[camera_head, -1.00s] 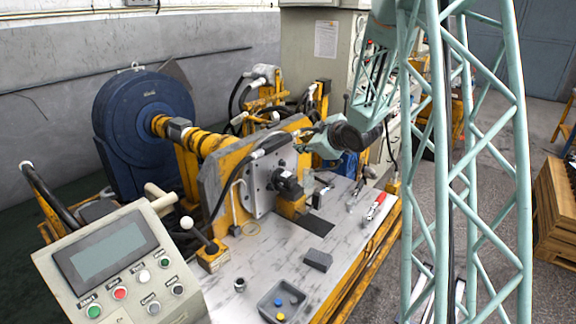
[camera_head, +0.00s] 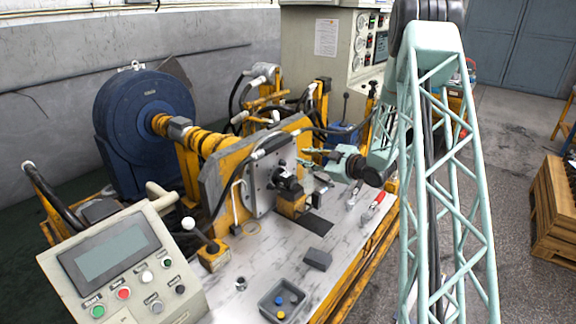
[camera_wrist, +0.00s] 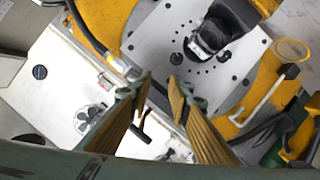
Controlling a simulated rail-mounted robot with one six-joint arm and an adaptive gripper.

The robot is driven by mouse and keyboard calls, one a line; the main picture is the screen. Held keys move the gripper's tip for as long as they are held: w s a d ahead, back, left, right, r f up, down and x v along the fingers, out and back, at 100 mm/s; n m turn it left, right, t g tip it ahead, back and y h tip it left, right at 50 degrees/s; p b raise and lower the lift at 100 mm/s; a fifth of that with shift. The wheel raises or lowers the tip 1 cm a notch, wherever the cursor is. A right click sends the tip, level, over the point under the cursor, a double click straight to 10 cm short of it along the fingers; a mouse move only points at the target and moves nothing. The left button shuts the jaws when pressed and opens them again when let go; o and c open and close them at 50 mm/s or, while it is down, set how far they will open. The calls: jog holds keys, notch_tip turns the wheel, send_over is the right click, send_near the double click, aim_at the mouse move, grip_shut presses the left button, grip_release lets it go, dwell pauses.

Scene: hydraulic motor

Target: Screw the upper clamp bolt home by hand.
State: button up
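The black hydraulic motor (camera_head: 287,183) is mounted on a grey steel plate (camera_head: 262,190) fixed to a yellow bracket. The motor also shows in the wrist view (camera_wrist: 213,36), at the top right of centre. A dark round bolt head (camera_wrist: 177,58) sits on the plate left of the motor; I cannot tell whether it is the upper clamp bolt. My gripper (camera_head: 312,163) is to the right of the plate and motor in the head view. In the wrist view my gripper (camera_wrist: 160,82) has its two fingers apart, with nothing seen between them. Its tips appear near the plate's edge.
A black hose (camera_head: 270,147) runs past the plate's top. On the bench (camera_head: 265,262) are a dark block (camera_head: 317,259), a grey tray (camera_head: 270,309) with small caps, and red-handled pliers (camera_head: 373,208). The control panel (camera_head: 115,260) stands at front left.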

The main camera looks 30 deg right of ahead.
aim_at(285, 164)
jog(key=s+d+f+n+t+y+p, duration=0.1)
jog(key=s+d+f+t+y, duration=0.1)
jog(key=f, duration=0.5)
jog(key=shift+s+d+f+y+p, duration=0.15)
jog(key=shift+s+f+y+p, duration=0.15)
jog(key=shift+s+y, duration=0.55)
jog(key=shift+b+x, duration=0.35)
jog(key=shift+x, duration=6.5)
jog(key=c, duration=0.6)
jog(key=shift+o, duration=0.2)
